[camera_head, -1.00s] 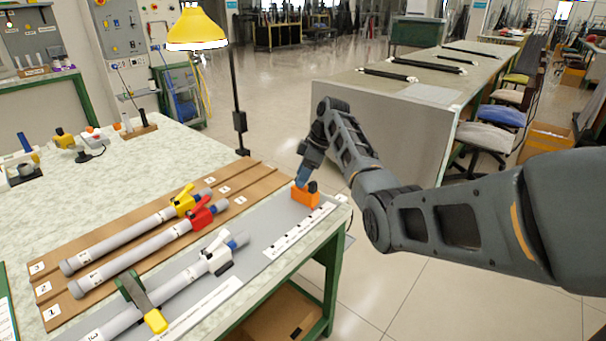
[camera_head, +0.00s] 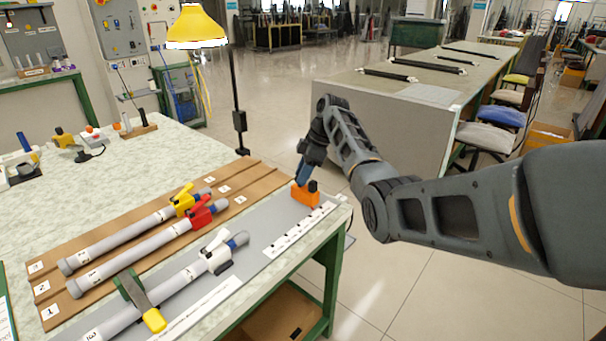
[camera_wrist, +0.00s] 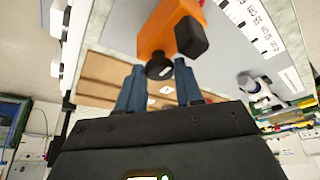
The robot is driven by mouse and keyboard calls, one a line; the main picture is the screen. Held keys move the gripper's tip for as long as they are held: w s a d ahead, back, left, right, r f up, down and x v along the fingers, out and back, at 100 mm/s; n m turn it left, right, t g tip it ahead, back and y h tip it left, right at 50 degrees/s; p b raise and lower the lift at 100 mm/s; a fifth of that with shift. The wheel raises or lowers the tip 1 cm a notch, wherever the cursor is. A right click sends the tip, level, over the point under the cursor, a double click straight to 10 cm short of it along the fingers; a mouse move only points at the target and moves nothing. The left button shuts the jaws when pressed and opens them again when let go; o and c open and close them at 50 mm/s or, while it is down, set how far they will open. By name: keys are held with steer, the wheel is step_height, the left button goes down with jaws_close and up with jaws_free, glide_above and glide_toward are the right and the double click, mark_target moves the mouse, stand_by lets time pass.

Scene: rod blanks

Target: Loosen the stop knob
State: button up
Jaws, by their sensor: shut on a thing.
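The orange stop block (camera_head: 302,197) sits at the right end of the grey plate, beside a white scale strip. It fills the upper middle of the wrist view (camera_wrist: 160,30), with a black block (camera_wrist: 191,37) on its side. The round black stop knob (camera_wrist: 159,68) sticks out from the orange body between my blue fingertips. My gripper (camera_wrist: 159,80) is shut on this knob, with one finger on each side. In the head view my gripper (camera_head: 301,180) comes down to the stop from above, and the knob is too small to make out there.
A grey rod with a white clamp (camera_head: 215,257) lies on the plate left of the stop, under a green and yellow clamp (camera_head: 142,303). Rods with yellow (camera_head: 184,203) and red (camera_head: 202,213) clamps lie on a brown board behind. The table's right edge is close to the stop.

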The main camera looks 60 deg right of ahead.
steer(key=o, duration=1)
steer(key=shift+o, duration=0.2)
